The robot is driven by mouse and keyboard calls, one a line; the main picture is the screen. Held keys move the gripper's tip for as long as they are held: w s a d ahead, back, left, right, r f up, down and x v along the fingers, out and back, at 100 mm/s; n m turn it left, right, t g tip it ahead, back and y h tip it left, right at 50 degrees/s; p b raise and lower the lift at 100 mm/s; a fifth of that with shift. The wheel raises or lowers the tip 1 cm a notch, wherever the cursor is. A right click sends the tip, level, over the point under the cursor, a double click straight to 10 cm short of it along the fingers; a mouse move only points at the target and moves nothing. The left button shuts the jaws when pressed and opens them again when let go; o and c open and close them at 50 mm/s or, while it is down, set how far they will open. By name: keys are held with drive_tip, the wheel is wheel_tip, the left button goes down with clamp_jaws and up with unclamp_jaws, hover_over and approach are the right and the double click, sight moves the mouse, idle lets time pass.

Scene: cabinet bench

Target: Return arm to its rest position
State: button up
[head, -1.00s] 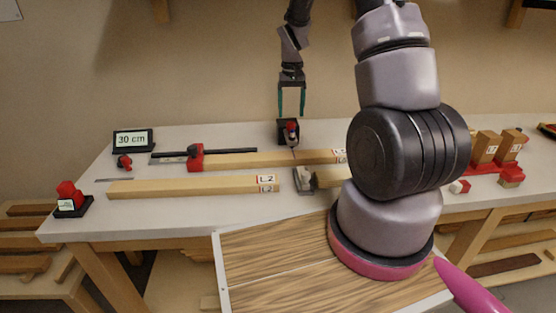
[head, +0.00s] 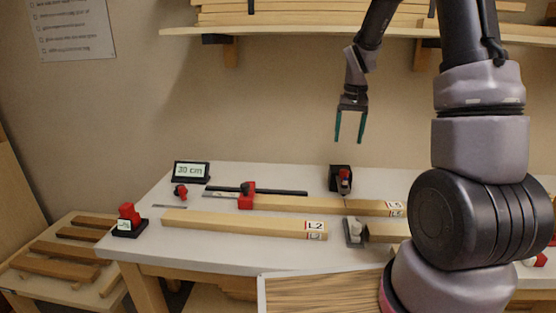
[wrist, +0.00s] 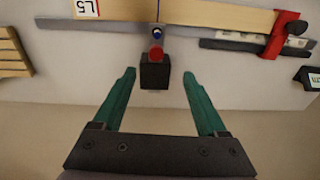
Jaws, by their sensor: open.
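My gripper (head: 350,126) hangs in the air above the back of the bench, its two green fingers apart and nothing between them. In the wrist view the open fingers (wrist: 163,95) point toward a black block with a red knob (wrist: 155,72), apart from it. That black and red device (head: 341,179) stands at the bench's back edge in the head view. My arm rises from the lower right and covers the right part of the bench.
The bench (head: 240,255) holds a long wooden bar labelled L2 (head: 240,224), another bar (head: 300,203) by a red clamp (head: 247,196), a "30 cm" display (head: 191,172) and a red-topped stand (head: 129,220). A shelf (head: 300,29) with planks is on the wall above.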

drive_tip(key=s+a+r+t+y, duration=0.1)
drive_tip(key=s+a+r+t, duration=0.2)
drive_tip(key=s+r, duration=1)
drive_tip(key=s+a+r+m+t, duration=0.1)
drive_tip(key=s+a+r+t, duration=0.1)
drive_tip(key=s+r, duration=0.5)
drive_tip(key=shift+s+m+t+y, duration=0.35)
drive_tip(key=shift+s+t, duration=0.35)
drive_tip(key=shift+s, duration=2)
